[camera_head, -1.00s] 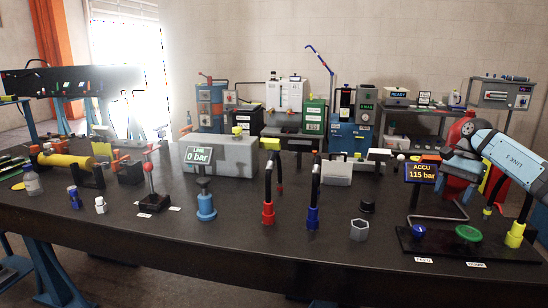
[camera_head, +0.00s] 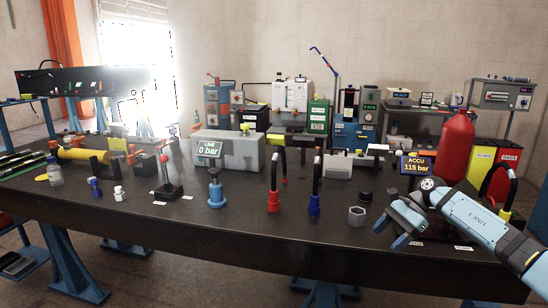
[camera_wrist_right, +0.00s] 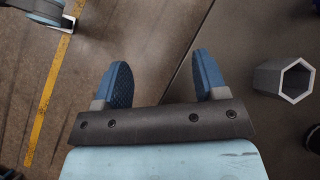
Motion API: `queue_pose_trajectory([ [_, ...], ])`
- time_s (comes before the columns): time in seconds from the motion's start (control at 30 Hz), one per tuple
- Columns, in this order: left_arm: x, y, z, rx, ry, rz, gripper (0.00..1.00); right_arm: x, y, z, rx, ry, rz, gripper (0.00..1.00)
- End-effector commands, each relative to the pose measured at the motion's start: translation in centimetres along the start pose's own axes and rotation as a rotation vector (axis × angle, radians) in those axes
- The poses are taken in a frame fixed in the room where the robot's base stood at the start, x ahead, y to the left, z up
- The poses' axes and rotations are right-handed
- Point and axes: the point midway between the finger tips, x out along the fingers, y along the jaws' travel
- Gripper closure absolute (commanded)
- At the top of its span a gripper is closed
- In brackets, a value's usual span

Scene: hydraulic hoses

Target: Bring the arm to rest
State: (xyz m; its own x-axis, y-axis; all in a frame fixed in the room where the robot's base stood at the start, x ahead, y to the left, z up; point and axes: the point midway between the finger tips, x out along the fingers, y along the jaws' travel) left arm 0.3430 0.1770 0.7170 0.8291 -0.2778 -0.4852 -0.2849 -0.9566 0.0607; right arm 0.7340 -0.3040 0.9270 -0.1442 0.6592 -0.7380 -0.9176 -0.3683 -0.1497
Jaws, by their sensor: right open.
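My right gripper (camera_head: 390,234) is open and empty at the front edge of the dark bench (camera_head: 250,222), right of the grey hex nut (camera_head: 357,216). In the right wrist view, its two blue fingers (camera_wrist_right: 163,72) stand apart with nothing between them. The bench edge and the floor lie below them, and the hex nut (camera_wrist_right: 284,79) is to their right. My right arm comes in from the lower right and hides part of the base plate there. My left gripper is not in view.
A red cylinder (camera_head: 452,150) and the ACCU 115 bar display (camera_head: 414,166) stand behind my right gripper. Hoses with a red end (camera_head: 273,201) and a blue end (camera_head: 315,203) stand left of the nut. A yellow-ended hose (camera_head: 505,215) stands beside my arm.

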Motion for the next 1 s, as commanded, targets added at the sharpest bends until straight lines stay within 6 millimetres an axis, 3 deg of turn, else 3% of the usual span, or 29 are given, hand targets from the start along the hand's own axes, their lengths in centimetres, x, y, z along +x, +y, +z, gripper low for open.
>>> queue_pose_trajectory([
  [0.03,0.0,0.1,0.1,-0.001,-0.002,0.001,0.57,2.8,0.6,0.1,0.045,-0.063,-0.032,0.34],
  [0.2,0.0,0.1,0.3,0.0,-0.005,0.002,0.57,10.2,2.4,2.0,0.284,-0.329,-0.175,0.34],
  [0.4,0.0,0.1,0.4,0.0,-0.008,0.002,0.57,16.0,5.8,4.3,0.709,-0.709,-0.305,0.34],
  [0.67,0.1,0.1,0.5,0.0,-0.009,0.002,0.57,19.4,12.3,4.5,1.41,-1.204,-0.368,0.34],
  [0.87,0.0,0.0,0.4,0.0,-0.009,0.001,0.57,20.9,19.4,2.6,2.012,-1.552,-0.352,0.34],
  [1.0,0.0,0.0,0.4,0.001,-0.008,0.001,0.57,22.1,25.3,1.2,2.434,-1.758,-0.323,0.34],
])
